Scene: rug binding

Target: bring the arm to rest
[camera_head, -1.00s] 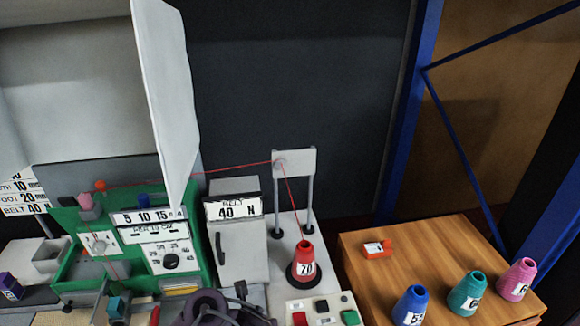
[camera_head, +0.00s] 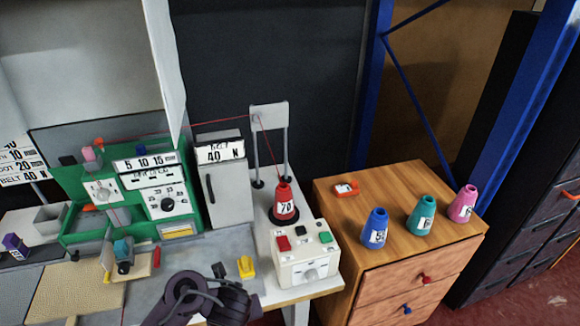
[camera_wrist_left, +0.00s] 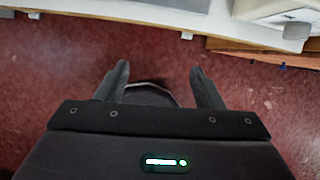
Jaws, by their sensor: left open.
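My left gripper (camera_wrist_left: 160,76) shows in the left wrist view. Its two dark fingers are apart, with nothing between them. It hangs over the red floor (camera_wrist_left: 50,85), in front of the pale table edge (camera_wrist_left: 150,12). In the head view, a dark arm part of mine (camera_head: 192,298) rises at the bottom centre, in front of the bench; the gripper fingers do not show there. My right gripper is in neither view.
A green machine (camera_head: 120,208), a grey belt box (camera_head: 225,190), a red cone (camera_head: 284,203) and a white button box (camera_head: 304,262) stand on the bench. Blue (camera_head: 375,229), teal (camera_head: 422,215) and pink (camera_head: 463,205) cones stand on a wooden cabinet (camera_head: 420,280).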

